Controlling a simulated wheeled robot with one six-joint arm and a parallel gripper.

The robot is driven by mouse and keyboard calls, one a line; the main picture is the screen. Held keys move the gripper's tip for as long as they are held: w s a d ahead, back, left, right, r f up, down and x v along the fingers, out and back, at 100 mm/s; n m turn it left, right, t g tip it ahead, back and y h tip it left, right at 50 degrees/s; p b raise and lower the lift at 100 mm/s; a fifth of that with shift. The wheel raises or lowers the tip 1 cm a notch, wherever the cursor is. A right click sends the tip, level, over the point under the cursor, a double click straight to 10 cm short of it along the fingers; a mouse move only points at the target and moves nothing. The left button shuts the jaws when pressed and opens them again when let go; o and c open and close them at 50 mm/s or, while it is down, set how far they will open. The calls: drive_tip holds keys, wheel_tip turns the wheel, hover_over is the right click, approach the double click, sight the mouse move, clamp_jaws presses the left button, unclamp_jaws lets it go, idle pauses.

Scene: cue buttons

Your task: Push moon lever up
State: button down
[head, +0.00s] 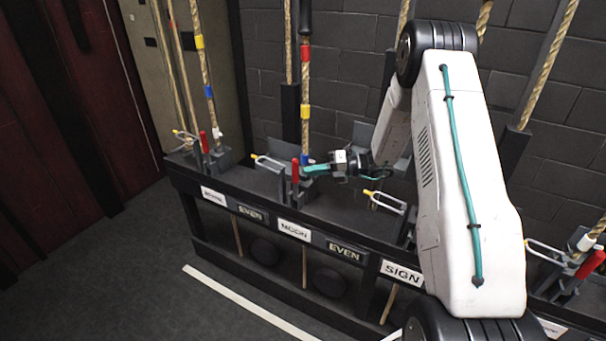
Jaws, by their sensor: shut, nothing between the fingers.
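The moon lever (295,170) has a red handle that stands roughly upright on the dark rail, above the white MOON label (294,230). A rope with red, yellow and blue bands (305,85) runs up right behind it. My gripper (307,170) reaches in from the right with its teal fingers shut and empty. The fingertips are just right of the red handle, close to the lever's base. I cannot tell whether they touch it.
Another red lever (204,142) stands to the left, and one (590,264) at the far right. Yellow-tipped metal forks (268,161) stick out along the rail. Ropes and a brick wall stand behind; the floor in front is clear.

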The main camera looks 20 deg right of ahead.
drive_tip(key=shift+s+v, duration=0.25)
drive_tip(key=shift+v, duration=1.7)
drive_tip(key=shift+a, duration=0.1)
drive_tip(key=s+a+r+n+g+h, duration=0.5)
drive_tip(key=s+a+r+n+g, duration=0.4)
drive_tip(key=s+a+r+n, duration=0.85)
drive_tip(key=s+d+r+n+t+h, duration=0.1)
drive_tip(key=s+n+h, duration=0.3)
drive_tip(key=s+n, duration=0.6)
drive_tip(key=s+d+r+n+t+h, duration=0.1)
drive_tip(key=s+r+n+h, duration=0.3)
drive_tip(key=s+n, duration=0.6)
drive_tip(key=shift+s+d+t+h, duration=0.3)
drive_tip(key=shift+s+d+h, duration=0.4)
drive_tip(key=shift+s+d, duration=0.15)
